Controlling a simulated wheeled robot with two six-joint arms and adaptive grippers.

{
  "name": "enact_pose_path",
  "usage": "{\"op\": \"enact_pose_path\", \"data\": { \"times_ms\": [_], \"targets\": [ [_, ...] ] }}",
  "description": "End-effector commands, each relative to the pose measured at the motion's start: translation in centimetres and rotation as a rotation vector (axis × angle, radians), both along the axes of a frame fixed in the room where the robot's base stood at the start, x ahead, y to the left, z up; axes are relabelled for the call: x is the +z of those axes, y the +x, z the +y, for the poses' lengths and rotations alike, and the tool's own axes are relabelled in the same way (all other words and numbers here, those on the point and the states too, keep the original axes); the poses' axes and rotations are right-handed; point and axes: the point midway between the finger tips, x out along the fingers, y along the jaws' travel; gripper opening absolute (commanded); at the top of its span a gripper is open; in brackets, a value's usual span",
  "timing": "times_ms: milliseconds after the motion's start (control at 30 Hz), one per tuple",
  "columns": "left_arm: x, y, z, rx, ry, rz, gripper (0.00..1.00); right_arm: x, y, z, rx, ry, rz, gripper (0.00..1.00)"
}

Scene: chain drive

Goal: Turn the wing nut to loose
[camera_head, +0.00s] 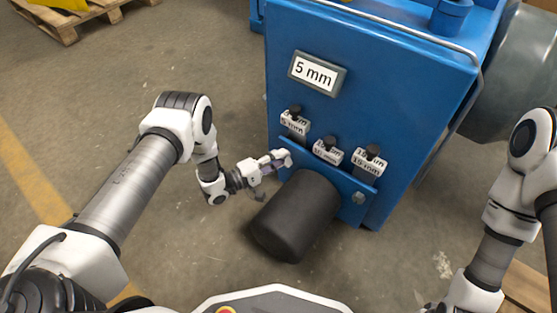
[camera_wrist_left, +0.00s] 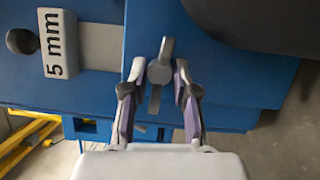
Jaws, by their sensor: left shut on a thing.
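A grey wing nut (camera_wrist_left: 160,74) sits on the blue face of the machine in the left wrist view, its wings upright in that picture. My left gripper (camera_wrist_left: 159,88) has one finger on each side of it and is shut on it. In the head view my left gripper (camera_head: 280,159) is at the left end of the lower blue plate and hides this nut. A second small grey fastener (camera_head: 358,198) shows at the plate's right end, apart from the gripper. My right arm is at the right edge, with its gripper out of the picture.
A black cylinder (camera_head: 296,215) juts out just right of my left gripper. Above the plate are tags with black knobs, including a 5 mm tag (camera_head: 294,124) and a 15 mm tag (camera_head: 368,161). A larger 5 mm sign (camera_head: 316,73) is higher up. The floor at left is open.

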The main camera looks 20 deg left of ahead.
Motion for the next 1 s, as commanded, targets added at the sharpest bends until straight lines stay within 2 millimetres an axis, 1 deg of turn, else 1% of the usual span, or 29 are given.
{"op": "enact_pose_path", "data": {
  "times_ms": [33, 400, 433, 467, 800, 867, 967, 1000],
  "targets": [
    [0.1, 0.2, 0.1, 0.004, -0.002, -0.003, 0.0, -0.1, 0.0, 0.0, 0.0, 0.0, 0.0, 0.4],
    [0.2, 0.3, 0.1, 0.004, -0.003, -0.003, 0.0, 0.0, 0.0, 0.0, 0.0, 0.0, 0.0, 0.4],
    [0.2, 0.3, 0.1, 0.005, -0.003, -0.003, 0.39, 0.0, 0.0, 0.0, 0.0, 0.0, 0.0, 0.4],
    [0.2, 0.3, 0.1, 0.004, -0.004, -0.003, 0.41, 0.0, 0.0, 0.0, 0.0, 0.0, 0.0, 0.4],
    [0.0, -0.2, 0.3, 0.002, -0.004, 0.0, 0.41, 0.0, 0.0, 0.0, 0.0, 0.0, 0.001, 0.4],
    [0.0, -0.6, 0.8, 0.004, -0.003, 0.002, 0.41, 0.0, 0.0, 0.0, 0.0, 0.0, 0.001, 0.4],
    [-0.1, -2.1, 2.1, 0.006, -0.005, 0.004, 0.41, 0.0, 0.0, 0.0, 0.0, 0.0, 0.0, 0.4],
    [-0.2, -2.8, 2.9, 0.007, -0.004, 0.003, 0.41, 0.0, 0.0, 0.0, 0.0, 0.0, 0.0, 0.4]
  ]
}}
